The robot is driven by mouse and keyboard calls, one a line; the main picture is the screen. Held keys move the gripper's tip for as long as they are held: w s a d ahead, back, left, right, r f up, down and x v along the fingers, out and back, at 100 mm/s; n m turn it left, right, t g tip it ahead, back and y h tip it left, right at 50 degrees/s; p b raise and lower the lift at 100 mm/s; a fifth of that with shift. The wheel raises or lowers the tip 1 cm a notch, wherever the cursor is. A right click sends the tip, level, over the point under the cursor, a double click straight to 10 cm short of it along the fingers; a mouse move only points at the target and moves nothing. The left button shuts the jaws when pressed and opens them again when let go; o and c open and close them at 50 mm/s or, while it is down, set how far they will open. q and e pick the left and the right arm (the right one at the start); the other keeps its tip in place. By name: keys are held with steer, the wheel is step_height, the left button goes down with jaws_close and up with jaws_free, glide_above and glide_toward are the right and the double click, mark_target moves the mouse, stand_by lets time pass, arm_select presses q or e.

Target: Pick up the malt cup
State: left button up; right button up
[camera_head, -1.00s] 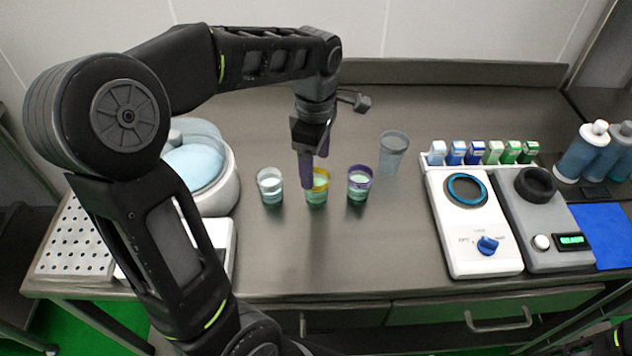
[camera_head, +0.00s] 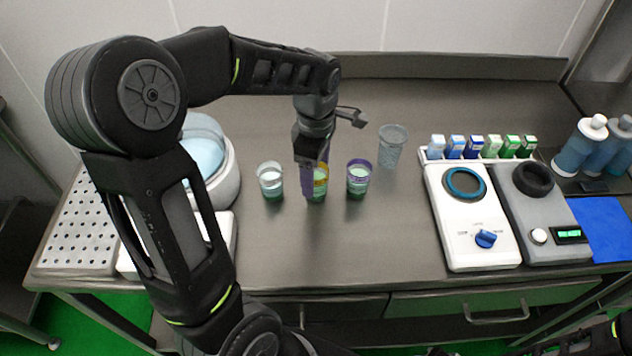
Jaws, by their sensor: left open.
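Three small clear cups with green content stand in a row on the steel table: a white-rimmed cup (camera_head: 271,182), a yellow-rimmed cup (camera_head: 320,190) and a purple-rimmed cup (camera_head: 359,179). No label that I can read tells which is the malt cup. My left gripper (camera_head: 314,182) points down at the middle, yellow-rimmed cup. It is open, with its purple fingers at that cup and hiding part of it. I cannot tell whether they touch it. My right gripper is not in view.
A taller clear cup (camera_head: 392,147) stands behind and to the right. A white round machine (camera_head: 225,175) is at left. A white dial device (camera_head: 472,222) and a grey device (camera_head: 541,215) stand at right, before several small cartons (camera_head: 474,147). The table's front middle is clear.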

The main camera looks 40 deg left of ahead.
arm_select(q)
steer(key=shift+f, duration=1.6)
steer(key=shift+c, duration=0.5)
jaws_close()
